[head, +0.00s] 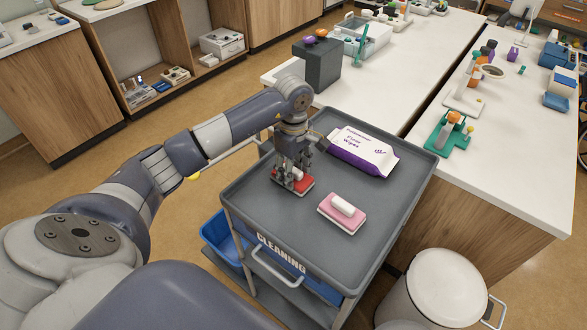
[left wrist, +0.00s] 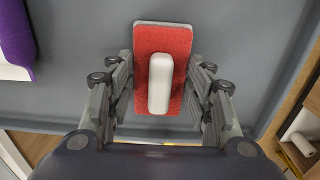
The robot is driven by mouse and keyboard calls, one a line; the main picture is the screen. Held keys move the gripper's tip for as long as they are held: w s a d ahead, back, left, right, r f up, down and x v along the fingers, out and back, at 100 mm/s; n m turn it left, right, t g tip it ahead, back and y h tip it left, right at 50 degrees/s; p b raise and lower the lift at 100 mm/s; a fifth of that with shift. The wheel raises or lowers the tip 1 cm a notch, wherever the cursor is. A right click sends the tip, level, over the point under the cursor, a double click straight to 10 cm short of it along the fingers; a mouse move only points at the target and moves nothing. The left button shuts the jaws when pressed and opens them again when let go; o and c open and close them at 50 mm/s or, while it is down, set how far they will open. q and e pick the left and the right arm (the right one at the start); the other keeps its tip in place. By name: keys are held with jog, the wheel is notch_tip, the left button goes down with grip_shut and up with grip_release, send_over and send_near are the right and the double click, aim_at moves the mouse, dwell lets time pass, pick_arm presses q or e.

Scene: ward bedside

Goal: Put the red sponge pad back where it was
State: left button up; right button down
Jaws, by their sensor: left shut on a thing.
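The red sponge pad (head: 304,186) with a white handle is on or just above the grey top of the cleaning cart (head: 262,205); I cannot tell if it touches. My left gripper (head: 292,180) points down over it and is shut on it. In the left wrist view the red sponge pad (left wrist: 164,40) sits between the two fingers of my left gripper (left wrist: 160,85), its white handle running lengthwise between them. A pink sponge pad (head: 330,222) with a white handle lies apart on the cart, to the right and nearer. My right gripper is out of view.
A purple and white wipes pack (head: 362,150) lies at the back of the cart top. White counters (head: 420,80) stand behind and to the right, with a dark grey box (head: 317,66) at the near corner. A white bin (head: 447,285) stands at lower right.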

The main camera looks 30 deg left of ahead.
pick_arm(q)
jog(key=shift+f, duration=0.1)
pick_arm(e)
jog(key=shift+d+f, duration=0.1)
pick_arm(q)
jog(key=shift+f, duration=0.15)
jog(key=o, duration=1.3)
jog(key=shift+c, duration=0.2)
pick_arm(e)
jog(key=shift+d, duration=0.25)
